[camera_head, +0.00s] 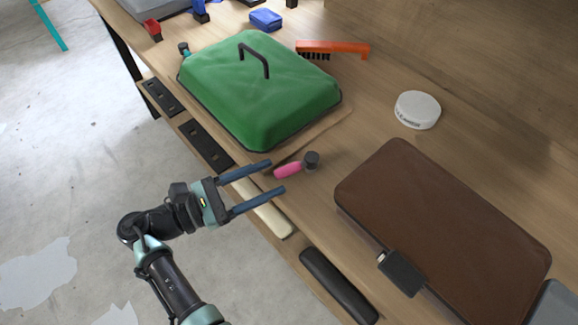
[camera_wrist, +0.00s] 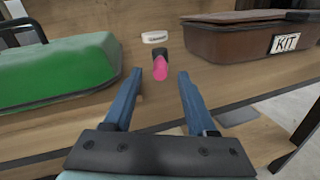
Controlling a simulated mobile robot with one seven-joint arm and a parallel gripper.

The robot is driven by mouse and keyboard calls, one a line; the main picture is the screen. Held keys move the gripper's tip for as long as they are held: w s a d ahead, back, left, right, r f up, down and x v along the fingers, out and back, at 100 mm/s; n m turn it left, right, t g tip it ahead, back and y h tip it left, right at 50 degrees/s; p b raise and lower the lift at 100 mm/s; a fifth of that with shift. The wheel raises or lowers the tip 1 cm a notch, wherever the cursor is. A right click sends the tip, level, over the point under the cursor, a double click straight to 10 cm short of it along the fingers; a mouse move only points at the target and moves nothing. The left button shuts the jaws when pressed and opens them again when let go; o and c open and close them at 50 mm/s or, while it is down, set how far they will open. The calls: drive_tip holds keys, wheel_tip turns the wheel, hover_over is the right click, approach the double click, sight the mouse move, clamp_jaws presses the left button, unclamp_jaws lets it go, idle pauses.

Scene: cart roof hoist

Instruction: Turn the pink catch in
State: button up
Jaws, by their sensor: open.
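The pink catch (camera_head: 288,171) lies on the wooden bench by the near corner of the green cover (camera_head: 262,88), joined to a dark round pivot (camera_head: 311,159). My gripper (camera_head: 278,177) is open, its two blue fingers on either side of the pink catch's outer end. In the wrist view the pink catch (camera_wrist: 160,68) shows ahead, between and a little beyond the fingertips (camera_wrist: 172,74), with its dark pivot behind it. I cannot tell whether the fingers touch it. A teal-tipped catch (camera_head: 184,49) is at the cover's far left corner. The green cover has a black handle on top.
A brown case (camera_head: 440,225) with a dark latch stands to the right, marked KIT in the wrist view. A white round puck (camera_head: 417,110) and an orange brush (camera_head: 333,48) lie behind. Red and blue items (camera_head: 266,20) are at the back. Black plates line the bench's front edge.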

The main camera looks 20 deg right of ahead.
drive_tip(key=a, duration=0.5)
drive_tip(key=shift+s+a, duration=0.3)
drive_tip(key=shift+a, duration=0.05)
